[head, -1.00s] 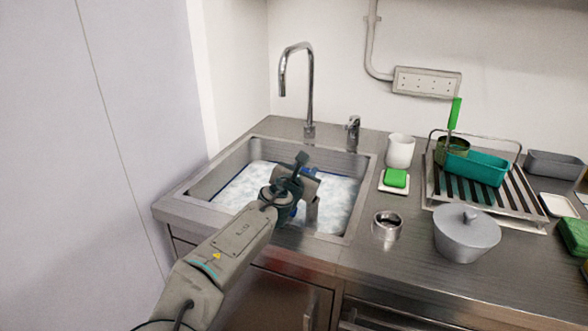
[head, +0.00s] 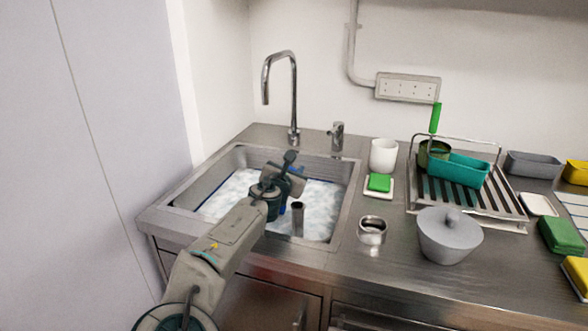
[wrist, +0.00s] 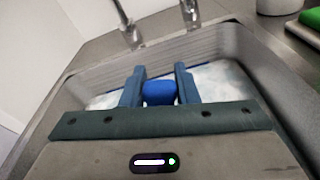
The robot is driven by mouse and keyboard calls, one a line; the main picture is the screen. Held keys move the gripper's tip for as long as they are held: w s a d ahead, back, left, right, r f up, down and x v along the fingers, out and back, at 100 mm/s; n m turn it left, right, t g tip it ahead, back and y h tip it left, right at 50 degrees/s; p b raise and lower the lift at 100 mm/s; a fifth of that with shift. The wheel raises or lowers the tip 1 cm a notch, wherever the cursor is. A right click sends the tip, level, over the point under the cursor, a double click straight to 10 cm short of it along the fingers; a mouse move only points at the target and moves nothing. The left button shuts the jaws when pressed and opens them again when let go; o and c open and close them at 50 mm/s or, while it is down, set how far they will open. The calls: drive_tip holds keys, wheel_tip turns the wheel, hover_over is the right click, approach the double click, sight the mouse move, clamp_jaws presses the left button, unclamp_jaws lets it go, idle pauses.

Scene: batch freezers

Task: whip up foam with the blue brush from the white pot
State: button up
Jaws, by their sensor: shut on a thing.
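My gripper (head: 284,190) is over the foam-filled sink (head: 169,193), with its fingers pointing down into it. It is shut on the blue brush; the brush's blue block (wrist: 158,92) shows between the two fingers in the wrist view. In the head view the brush is mostly hidden behind my gripper and arm. I cannot tell how deep its lower end sits in the foam. White and pale blue foam (head: 318,210) covers the water across the sink. The white pot (head: 383,155) stands upright on the counter right of the sink, with no brush in it.
A grey standpipe (head: 297,218) rises from the foam close to my gripper. The tall tap (head: 294,100) stands behind the sink. A green sponge (head: 379,183), a metal ring (head: 372,231), a lidded grey pot (head: 450,238) and a dish rack (head: 507,217) occupy the counter to the right.

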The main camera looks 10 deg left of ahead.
drive_tip(key=shift+s, duration=0.5)
drive_tip(key=shift+r, duration=0.1)
drive_tip(key=w+d+r+p, duration=0.1)
drive_tip(key=r+p, duration=0.3)
drive_tip(key=r, duration=0.2)
drive_tip(key=d+r+p, duration=0.2)
drive_tip(key=r+p, duration=0.2)
drive_tip(key=r, duration=0.2)
drive_tip(key=shift+w+d+r, duration=0.3)
drive_tip(key=shift+w+r, duration=0.05)
idle(0.8)
idle(0.3)
wheel_tip(320, 180, up, 5)
drive_tip(key=p, duration=0.3)
